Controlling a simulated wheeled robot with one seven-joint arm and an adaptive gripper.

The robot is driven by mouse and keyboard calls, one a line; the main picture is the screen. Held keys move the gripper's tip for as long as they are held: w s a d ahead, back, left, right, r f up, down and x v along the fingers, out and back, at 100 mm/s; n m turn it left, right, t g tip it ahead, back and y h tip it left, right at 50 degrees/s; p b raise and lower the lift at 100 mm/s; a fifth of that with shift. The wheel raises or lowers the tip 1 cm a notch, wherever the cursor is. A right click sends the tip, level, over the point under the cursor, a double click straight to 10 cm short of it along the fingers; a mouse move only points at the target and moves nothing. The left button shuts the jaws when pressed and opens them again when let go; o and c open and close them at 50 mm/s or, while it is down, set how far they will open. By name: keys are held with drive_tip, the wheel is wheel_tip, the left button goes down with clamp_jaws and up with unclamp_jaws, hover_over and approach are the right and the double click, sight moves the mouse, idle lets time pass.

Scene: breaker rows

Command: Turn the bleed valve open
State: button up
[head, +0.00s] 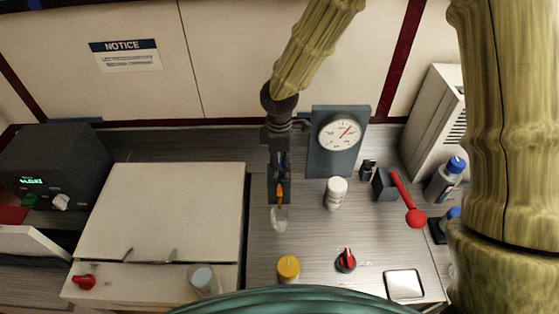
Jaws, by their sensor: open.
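My gripper (279,172) is open and points down over the middle of the grey worktop. Just below its fingertips is a small orange handle (280,196) on a dark mount, partly hidden by the gripper. I cannot tell whether they touch. A clear rounded glass-like item (279,217) is right below the handle. No label marks the bleed valve. Other turnable parts are a yellow knob (288,267), a red-and-black knob (346,260), a red lever with a ball end (405,200) and a red knob (84,282) at the left front.
A dark gauge panel (318,157) with a white dial stands behind, right of my gripper. A white bottle (336,193) stands close to the right. A white cabinet (160,210) fills the left. Grey bottles with blue caps (443,181) and a white-topped tray (404,284) are at right.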

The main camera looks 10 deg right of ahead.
drive_tip(key=shift+c, duration=0.2)
drive_tip(key=c, duration=1)
drive_tip(key=shift+m, duration=0.4)
drive_tip(key=m, duration=0.3)
drive_tip(key=shift+m, duration=0.4)
drive_tip(key=m, duration=0.4)
drive_tip(key=shift+m, duration=0.3)
drive_tip(key=m, duration=0.4)
drive_tip(key=shift+m, duration=2.4)
